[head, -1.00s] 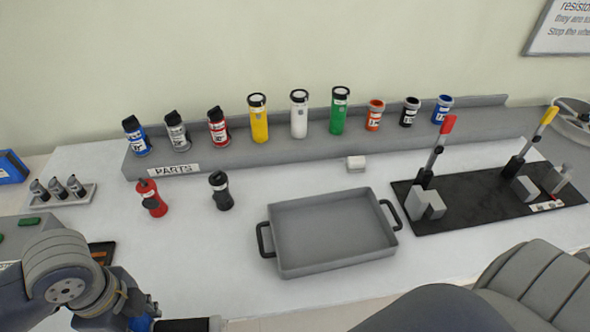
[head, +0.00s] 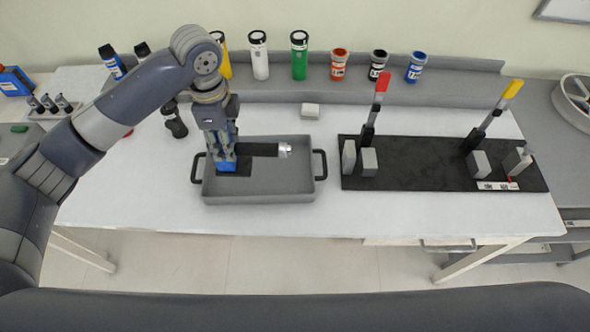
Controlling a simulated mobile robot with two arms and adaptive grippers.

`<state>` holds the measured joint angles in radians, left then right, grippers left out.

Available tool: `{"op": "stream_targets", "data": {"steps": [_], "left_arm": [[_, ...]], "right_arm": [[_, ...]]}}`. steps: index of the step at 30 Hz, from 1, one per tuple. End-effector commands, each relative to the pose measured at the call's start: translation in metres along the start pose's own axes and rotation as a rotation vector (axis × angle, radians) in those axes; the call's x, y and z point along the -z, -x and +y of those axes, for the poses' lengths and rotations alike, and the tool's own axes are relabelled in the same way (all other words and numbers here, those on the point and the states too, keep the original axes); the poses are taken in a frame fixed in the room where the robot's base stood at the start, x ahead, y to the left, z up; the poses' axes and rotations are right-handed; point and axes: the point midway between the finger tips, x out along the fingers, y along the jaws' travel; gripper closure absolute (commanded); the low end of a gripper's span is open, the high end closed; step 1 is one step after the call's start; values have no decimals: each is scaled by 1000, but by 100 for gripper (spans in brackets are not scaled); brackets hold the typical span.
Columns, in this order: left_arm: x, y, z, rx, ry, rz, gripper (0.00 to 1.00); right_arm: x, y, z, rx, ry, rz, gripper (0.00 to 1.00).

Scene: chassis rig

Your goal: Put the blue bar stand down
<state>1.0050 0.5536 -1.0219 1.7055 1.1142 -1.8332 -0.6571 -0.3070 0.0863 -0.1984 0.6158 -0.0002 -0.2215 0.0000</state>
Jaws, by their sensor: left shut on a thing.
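My left gripper (head: 225,156) reaches down from above over the grey tray (head: 260,190). It is shut on the blue bar stand (head: 227,166), whose blue part shows at the fingertips. A dark flat patch shows around and below the blue part; I cannot tell if it is a base or a shadow. A black bar with a silver end (head: 285,150) runs to the right from beside the fingers, over the tray. I cannot tell whether the stand touches the tray floor. My right gripper is not in view.
A black board (head: 430,178) with red-handled and yellow-handled clamps stands right of the tray. Coloured cylinders line the rear shelf (head: 450,75).

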Motion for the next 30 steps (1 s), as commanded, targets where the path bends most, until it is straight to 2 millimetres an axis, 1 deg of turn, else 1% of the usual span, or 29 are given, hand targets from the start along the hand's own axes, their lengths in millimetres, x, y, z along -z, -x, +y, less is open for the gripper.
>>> {"op": "stream_targets", "data": {"steps": [1, 2, 5, 6, 10, 14, 17, 21, 25, 30], "left_arm": [[-1, 0, -2, 0, 7, -1, 100], [-2, -2, -2, -1, 9, -1, 100], [-2, -16, -3, -5, 12, -1, 100], [-2, -24, -2, -4, 12, -2, 100], [-2, -46, -2, -2, 10, -1, 100], [-1, -58, -3, -1, 10, 0, 100], [-2, -69, -3, -1, 10, 0, 100], [-1, -88, -3, -1, 10, 0, 100], [-1, -97, -3, 2, 9, 1, 100], [-1, -98, -3, 2, 8, 1, 100]], "right_arm": [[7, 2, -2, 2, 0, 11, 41], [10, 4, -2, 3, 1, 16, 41], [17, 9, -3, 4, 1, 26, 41], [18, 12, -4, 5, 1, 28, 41], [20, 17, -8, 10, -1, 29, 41], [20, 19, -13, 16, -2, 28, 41], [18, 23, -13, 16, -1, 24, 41], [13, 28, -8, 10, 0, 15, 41], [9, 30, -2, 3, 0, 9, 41], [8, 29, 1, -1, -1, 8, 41]]}}
